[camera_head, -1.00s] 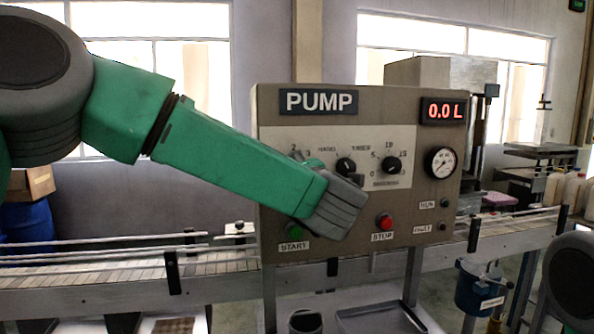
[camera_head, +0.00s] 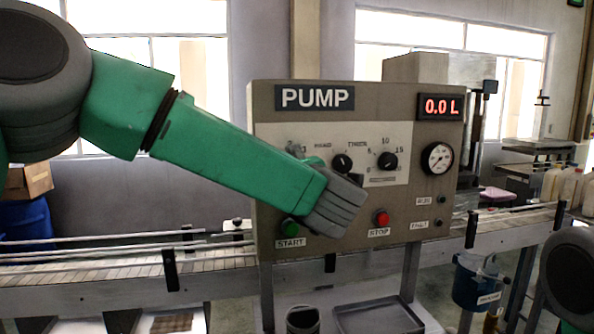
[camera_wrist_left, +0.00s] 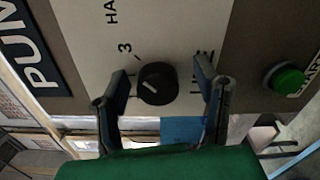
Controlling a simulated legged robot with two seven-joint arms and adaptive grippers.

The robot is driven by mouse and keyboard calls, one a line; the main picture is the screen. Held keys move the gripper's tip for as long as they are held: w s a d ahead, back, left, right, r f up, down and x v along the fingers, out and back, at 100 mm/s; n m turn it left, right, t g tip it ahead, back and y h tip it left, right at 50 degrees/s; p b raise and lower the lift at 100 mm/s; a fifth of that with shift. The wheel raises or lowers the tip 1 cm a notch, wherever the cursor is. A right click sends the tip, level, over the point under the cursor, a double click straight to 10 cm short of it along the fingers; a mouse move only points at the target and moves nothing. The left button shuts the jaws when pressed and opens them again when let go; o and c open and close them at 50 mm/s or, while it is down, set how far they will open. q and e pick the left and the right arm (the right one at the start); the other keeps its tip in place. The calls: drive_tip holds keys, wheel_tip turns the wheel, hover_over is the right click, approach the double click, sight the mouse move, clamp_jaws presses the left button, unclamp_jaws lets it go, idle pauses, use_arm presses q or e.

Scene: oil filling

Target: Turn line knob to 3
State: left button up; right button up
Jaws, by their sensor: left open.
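The pump panel (camera_head: 270,190) stands ahead of me. The line knob (camera_wrist_left: 157,84), a round black dial with a short pale pointer mark, shows in the left wrist view near a printed 3 (camera_wrist_left: 124,48). In the head view my left arm hides this knob. My left gripper (camera_head: 335,208) is in front of the panel's lower left part. In the left wrist view its two fingers (camera_wrist_left: 162,72) are spread, one on each side of the knob. I cannot tell whether they touch it. My right gripper is out of view.
A second black knob (camera_head: 342,164) and a third (camera_head: 387,162) sit right of the arm. The green start button (camera_head: 289,228) and red stop button (camera_head: 381,218) are close below. The display (camera_head: 441,107) reads 0.0 L. A conveyor (camera_head: 215,257) runs behind.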

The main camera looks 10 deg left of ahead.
use_arm(q)
drive_tip(key=v, duration=1.2)
drive_tip(key=shift+w+f, duration=0.1)
